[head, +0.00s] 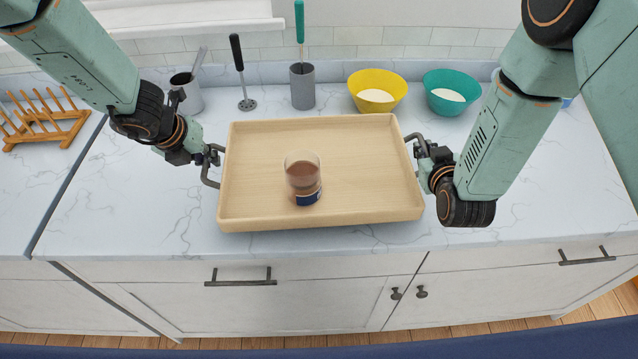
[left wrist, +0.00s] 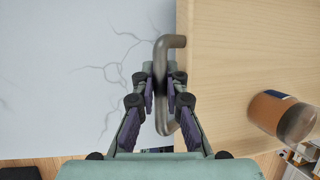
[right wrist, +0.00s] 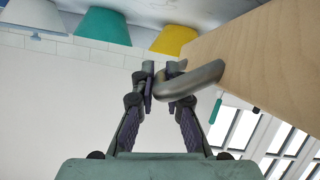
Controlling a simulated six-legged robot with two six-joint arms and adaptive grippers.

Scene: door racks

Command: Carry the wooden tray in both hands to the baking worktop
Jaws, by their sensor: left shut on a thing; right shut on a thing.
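The wooden tray (head: 365,160) is a light rectangular tray with a raised rim and a grey metal handle at each short end. It appears level, over the marble worktop (head: 110,200); I cannot tell whether it touches the surface. A glass jar (head: 303,178) with brown contents and a dark blue label stands upright on it, left of the middle. My left gripper (head: 212,156) is shut on the left handle, also seen in the left wrist view (left wrist: 163,95). My right gripper (head: 415,146) is shut on the right handle, also seen in the right wrist view (right wrist: 190,85).
Behind the tray stand a yellow bowl (head: 377,92), a teal bowl (head: 451,92), a grey utensil pot (head: 302,86), a dark-handled masher (head: 241,75) and a grey mug (head: 187,92). A wooden rack (head: 45,120) is at far left. Drawers and cupboards are below the front edge.

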